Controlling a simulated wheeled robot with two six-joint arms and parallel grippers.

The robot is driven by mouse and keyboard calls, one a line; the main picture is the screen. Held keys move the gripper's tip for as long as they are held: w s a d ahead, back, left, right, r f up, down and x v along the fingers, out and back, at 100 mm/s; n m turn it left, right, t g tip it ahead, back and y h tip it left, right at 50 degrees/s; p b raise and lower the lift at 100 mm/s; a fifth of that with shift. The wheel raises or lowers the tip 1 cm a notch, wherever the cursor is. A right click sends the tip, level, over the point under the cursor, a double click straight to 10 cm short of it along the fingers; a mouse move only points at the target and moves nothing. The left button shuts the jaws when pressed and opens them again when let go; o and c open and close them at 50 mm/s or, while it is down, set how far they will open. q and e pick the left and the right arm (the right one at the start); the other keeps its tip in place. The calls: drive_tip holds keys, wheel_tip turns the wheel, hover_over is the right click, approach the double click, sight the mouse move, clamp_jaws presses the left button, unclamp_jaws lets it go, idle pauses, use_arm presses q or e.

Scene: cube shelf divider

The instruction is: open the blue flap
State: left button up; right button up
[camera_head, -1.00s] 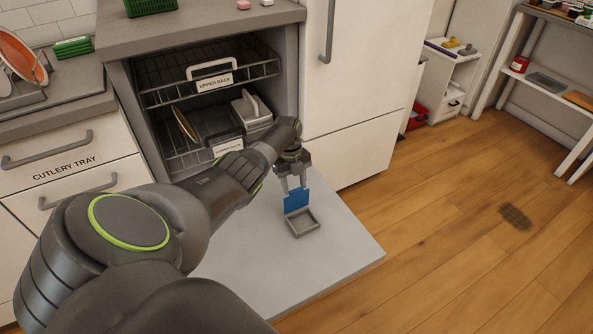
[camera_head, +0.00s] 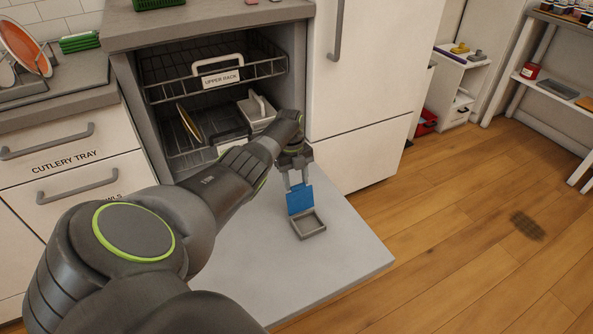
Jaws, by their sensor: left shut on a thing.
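The blue flap (camera_head: 300,200) stands raised at the far edge of a small grey square tray-like box (camera_head: 312,229). The box is open on top and lies on the lowered dishwasher door (camera_head: 345,256). My left gripper (camera_head: 298,184) comes down from above and is shut on the top edge of the blue flap, one finger to each side of the picture. The flap's hinge is too small to make out. My right gripper is not in view.
The open dishwasher shows an upper rack (camera_head: 222,79) and a lower rack with dishes behind my left arm. A white fridge (camera_head: 363,100) stands close on the right. The door surface around the box is clear.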

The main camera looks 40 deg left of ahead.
use_arm(q)
drive_tip(key=shift+a, duration=0.15)
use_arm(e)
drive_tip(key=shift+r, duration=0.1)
use_arm(q)
drive_tip(key=o, duration=1.4)
drive_tip(key=shift+f, duration=0.2)
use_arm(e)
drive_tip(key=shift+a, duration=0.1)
use_arm(q)
drive_tip(key=shift+r, duration=0.15)
drive_tip(key=w+a+r+p, duration=0.1)
drive_tip(key=a+r+p, duration=0.1)
drive_tip(key=r, duration=1.5)
drive_tip(key=shift+a+p, duration=0.35)
drive_tip(key=shift+a, duration=0.15)
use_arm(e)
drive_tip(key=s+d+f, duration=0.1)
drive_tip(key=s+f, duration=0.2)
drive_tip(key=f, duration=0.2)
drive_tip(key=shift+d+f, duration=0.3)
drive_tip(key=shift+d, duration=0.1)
use_arm(q)
drive_tip(key=shift+f, duration=0.1)
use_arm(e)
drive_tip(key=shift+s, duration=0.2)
